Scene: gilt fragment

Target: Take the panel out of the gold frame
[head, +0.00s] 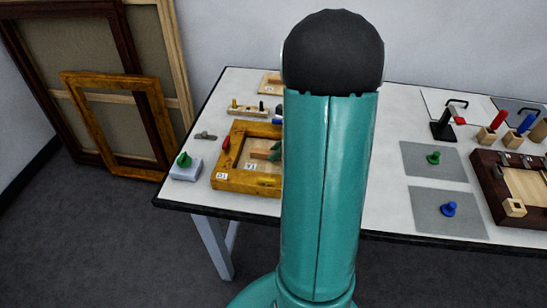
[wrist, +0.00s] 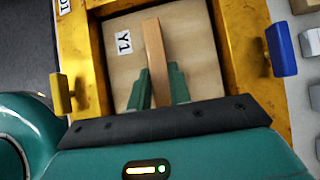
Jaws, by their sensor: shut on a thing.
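The gold frame (head: 232,183) lies flat on the table, left of my arm, partly hidden by it. In the wrist view the gold frame (wrist: 237,45) surrounds a pale wooden panel (wrist: 192,50) labelled Y1. The panel appears to sit inside the frame opening; I cannot tell whether it is raised. A wooden bar (wrist: 154,48) stands on the panel. My gripper (wrist: 160,78) is shut on this bar, one green finger on each side. A yellow knob (wrist: 62,92) and a blue knob (wrist: 281,50) are at opposite sides of the frame. A red knob (head: 226,143) shows in the head view.
A grey block with a green knob (head: 184,160) stands left of the frame. Peg blocks (head: 248,110) are behind it. Grey mats (head: 432,170) and a dark wooden tray (head: 490,195) are to the right. Larger frames (head: 75,60) lean on the wall.

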